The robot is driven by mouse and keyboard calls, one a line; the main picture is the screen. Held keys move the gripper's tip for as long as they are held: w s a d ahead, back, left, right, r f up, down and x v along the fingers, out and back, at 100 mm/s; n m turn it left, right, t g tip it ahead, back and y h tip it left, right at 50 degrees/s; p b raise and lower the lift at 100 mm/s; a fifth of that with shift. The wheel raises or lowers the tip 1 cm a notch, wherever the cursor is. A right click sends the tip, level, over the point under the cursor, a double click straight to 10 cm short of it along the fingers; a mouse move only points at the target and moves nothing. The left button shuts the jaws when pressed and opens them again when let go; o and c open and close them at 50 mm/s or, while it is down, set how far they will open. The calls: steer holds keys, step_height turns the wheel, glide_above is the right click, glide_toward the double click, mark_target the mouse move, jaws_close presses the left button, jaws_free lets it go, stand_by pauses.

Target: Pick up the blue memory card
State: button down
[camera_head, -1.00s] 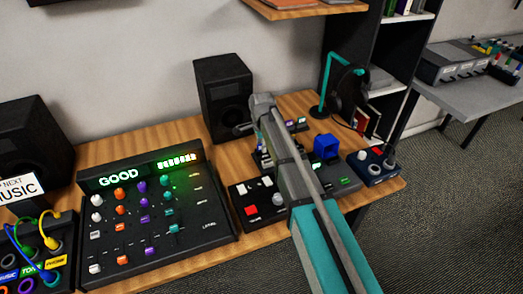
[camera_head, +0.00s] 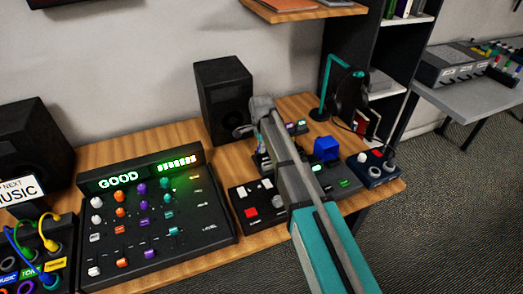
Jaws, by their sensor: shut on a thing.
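My gripper's fingers are hidden behind my own wrist and forearm, so I cannot see whether they hold something. The grey wrist end of my arm (camera_head: 243,131) is above the right part of the desk, in front of the right speaker. A blue block (camera_head: 326,148) sits on or just above dark equipment to the right of my forearm. It is too small to tell whether it is a memory card. Small dark items with lit coloured faces (camera_head: 296,127) show just beyond my forearm, partly covered by it.
A mixer panel reading GOOD (camera_head: 155,215) fills the desk's left middle. A black box with red and white buttons (camera_head: 257,202) is close left of my forearm. A speaker (camera_head: 224,100), a headphone stand (camera_head: 325,85) and a small blue box (camera_head: 373,168) stand nearby.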

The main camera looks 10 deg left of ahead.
steer(key=shift+r, duration=0.15)
step_height(320, 180, up, 3)
steer(key=p, duration=0.3)
steer(key=s+d+r+p, duration=0.3)
steer(key=s+r+p, duration=0.2)
steer(key=s, duration=0.1)
steer(key=s+d+r+p, duration=0.2)
steer(key=s+r+p, duration=0.2)
steer(key=s+p, duration=0.1)
steer(key=shift+s+d+r, duration=0.35)
steer(key=shift+s+d, duration=0.05)
steer(key=shift+s, duration=0.5)
steer(key=shift+s, duration=0.1)
